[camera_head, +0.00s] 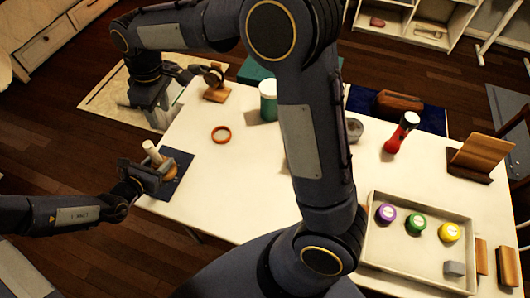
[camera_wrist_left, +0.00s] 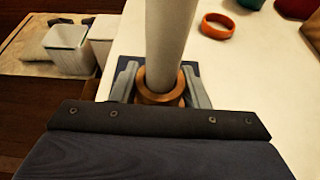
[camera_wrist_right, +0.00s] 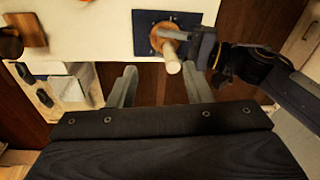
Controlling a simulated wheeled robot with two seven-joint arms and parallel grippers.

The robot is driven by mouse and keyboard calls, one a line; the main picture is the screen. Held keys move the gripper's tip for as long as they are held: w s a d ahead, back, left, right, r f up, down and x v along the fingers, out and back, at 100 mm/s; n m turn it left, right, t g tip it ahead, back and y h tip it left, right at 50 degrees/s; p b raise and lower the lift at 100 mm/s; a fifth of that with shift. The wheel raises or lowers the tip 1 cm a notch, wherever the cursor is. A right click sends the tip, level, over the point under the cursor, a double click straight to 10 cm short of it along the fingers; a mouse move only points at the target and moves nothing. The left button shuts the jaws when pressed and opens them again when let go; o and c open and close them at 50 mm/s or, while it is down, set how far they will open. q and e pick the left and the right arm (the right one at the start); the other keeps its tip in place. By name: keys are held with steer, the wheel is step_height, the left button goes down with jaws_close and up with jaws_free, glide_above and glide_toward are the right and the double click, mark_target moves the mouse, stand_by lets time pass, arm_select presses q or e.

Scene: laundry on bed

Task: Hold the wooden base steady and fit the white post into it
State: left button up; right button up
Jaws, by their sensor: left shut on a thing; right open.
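The round wooden base (camera_head: 171,172) sits on a dark blue mat (camera_head: 180,162) at the table's left edge. It also shows in the left wrist view (camera_wrist_left: 161,97). My left gripper (camera_head: 158,172) is shut around the base, one finger on each side. The white post (camera_head: 151,149) stands in the base's middle, and rises upright in the left wrist view (camera_wrist_left: 172,40). How deep it sits is hidden. My right gripper (camera_wrist_right: 162,82) is open and empty. In the right wrist view the post's free end (camera_wrist_right: 173,67) shows beyond and between its fingers, apart from them.
An orange ring (camera_head: 221,134), a teal jar (camera_head: 268,106) and a small wooden stand (camera_head: 216,95) are on the table. My right arm crosses above the table.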

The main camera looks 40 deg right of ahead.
steer(key=s+d+r+m+t+y, duration=0.2)
steer(key=s+d+r+m, duration=0.35)
steer(key=s+d, duration=0.75)
steer(key=s+f+m+t, duration=0.1)
steer(key=s+m, duration=0.1)
steer(key=s, duration=0.5)
steer(key=s+d+f+m+t, duration=0.1)
steer(key=s+f+m+t, duration=0.1)
steer(key=s, duration=0.5)
steer(key=shift+s+f+m, duration=0.2)
steer(key=shift+f+m, duration=0.1)
steer(key=shift+m, duration=0.25)
arm_select(q)
steer(key=o, duration=1.1)
